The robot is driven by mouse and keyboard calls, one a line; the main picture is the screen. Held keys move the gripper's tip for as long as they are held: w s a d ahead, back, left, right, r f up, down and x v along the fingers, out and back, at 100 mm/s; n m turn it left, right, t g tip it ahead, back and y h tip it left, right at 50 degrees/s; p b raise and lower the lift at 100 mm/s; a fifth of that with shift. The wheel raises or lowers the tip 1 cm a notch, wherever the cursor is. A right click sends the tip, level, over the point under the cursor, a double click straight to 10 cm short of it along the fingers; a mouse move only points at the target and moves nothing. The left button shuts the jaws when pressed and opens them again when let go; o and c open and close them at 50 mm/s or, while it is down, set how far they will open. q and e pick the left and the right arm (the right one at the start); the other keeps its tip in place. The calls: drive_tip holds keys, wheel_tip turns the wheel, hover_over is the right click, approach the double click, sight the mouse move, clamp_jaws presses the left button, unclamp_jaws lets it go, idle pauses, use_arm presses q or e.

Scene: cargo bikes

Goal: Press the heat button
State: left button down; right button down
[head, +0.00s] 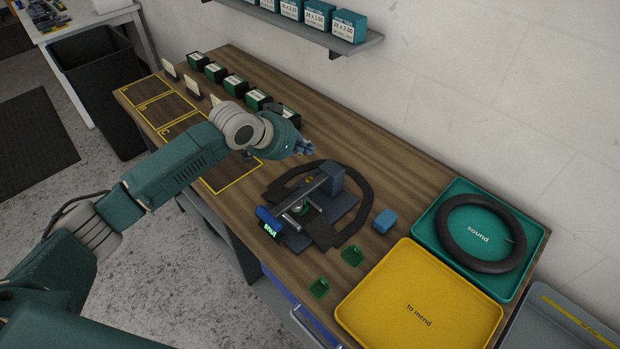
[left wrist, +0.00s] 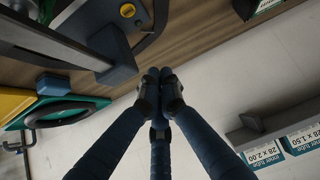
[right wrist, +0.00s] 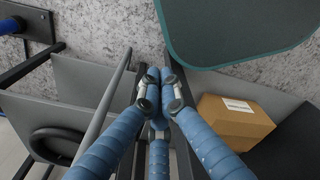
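The press (head: 322,190) stands on the workbench, with a blue-ended lever and a green-lit sign that reads "shut". A small round yellow button (head: 308,179) shows beside its arm; it also shows at the top of the left wrist view (left wrist: 127,10). I cannot read any label on it. My left gripper (head: 305,148) is above the bench, behind and apart from the press. Its fingertips meet in the left wrist view (left wrist: 160,76), with nothing between them. My right gripper (right wrist: 159,78) is shut and empty, outside the head view.
A black inner tube (head: 347,237) lies around the press. A blue block (head: 384,221), green pieces (head: 350,256), a yellow tray (head: 416,300) and a teal tray (head: 446,215) are to the right. A wall shelf (head: 300,28) holds boxes. A cardboard box (right wrist: 232,122) shows in the right wrist view.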

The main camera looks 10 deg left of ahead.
use_arm(q)
drive_tip(key=b, duration=0.7)
hover_over(306, 180)
wheel_tip(306, 180, down, 7)
drive_tip(key=shift+r, duration=0.15)
drive_tip(key=shift+d+f+b, duration=0.1)
drive_tip(key=shift+f+b, duration=0.35)
drive_tip(key=shift+f, duration=0.65)
drive_tip(key=shift+f, duration=0.1)
drive_tip(key=shift+f, duration=0.35)
